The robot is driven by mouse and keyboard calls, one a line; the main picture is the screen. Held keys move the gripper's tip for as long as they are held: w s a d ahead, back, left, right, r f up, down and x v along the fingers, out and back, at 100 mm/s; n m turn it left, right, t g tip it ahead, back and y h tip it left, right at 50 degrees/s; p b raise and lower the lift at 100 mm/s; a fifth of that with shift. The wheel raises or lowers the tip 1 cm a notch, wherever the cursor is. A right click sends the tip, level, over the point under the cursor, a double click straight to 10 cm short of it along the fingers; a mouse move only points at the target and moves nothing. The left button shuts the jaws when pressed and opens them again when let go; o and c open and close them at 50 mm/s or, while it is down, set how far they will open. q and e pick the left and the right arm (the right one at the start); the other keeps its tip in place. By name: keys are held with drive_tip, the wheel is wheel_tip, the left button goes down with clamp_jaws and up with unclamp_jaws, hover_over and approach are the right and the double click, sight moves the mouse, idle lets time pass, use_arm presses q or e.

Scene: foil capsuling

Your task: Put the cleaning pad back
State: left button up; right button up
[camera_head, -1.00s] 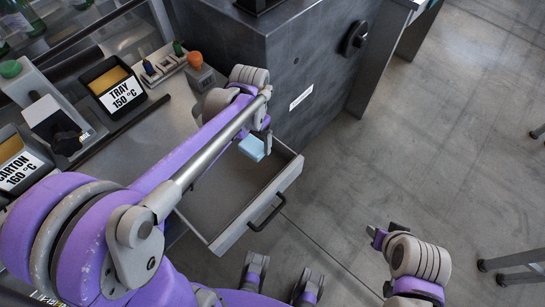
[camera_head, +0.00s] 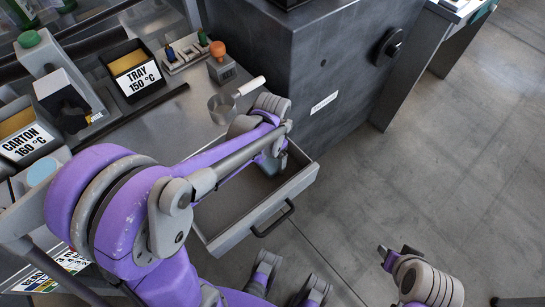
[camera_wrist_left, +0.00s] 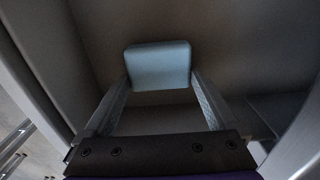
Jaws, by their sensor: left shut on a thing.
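The cleaning pad (camera_wrist_left: 158,66) is a light blue block between the two fingertips of my left gripper (camera_wrist_left: 160,85) in the left wrist view. The gripper is shut on it. In the head view my left gripper (camera_head: 270,165) reaches down into the open drawer (camera_head: 237,212); the arm hides the pad there. The wrist view shows the pad above the drawer floor; I cannot tell whether it touches. My right gripper (camera_head: 399,249) is at the lower right over the floor, empty, its fingertips apart.
The drawer is pulled out beneath the counter, beside a dark cabinet (camera_head: 330,65). On the counter are a TRAY box (camera_head: 136,77), a CARTON box (camera_head: 25,140), an orange-topped stamp (camera_head: 220,64) and a round metal piece with a pale handle (camera_head: 225,106). Open floor lies to the right.

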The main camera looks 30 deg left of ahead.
sight(272, 159)
use_arm(q)
drive_tip(key=shift+f, duration=0.2)
drive_tip(key=o, duration=1.1)
drive_tip(key=shift+r, duration=0.15)
drive_tip(key=shift+r, duration=0.35)
wheel_tip(272, 159, up, 12)
drive_tip(key=shift+f+p, duration=0.25)
drive_tip(key=shift+p, duration=0.85)
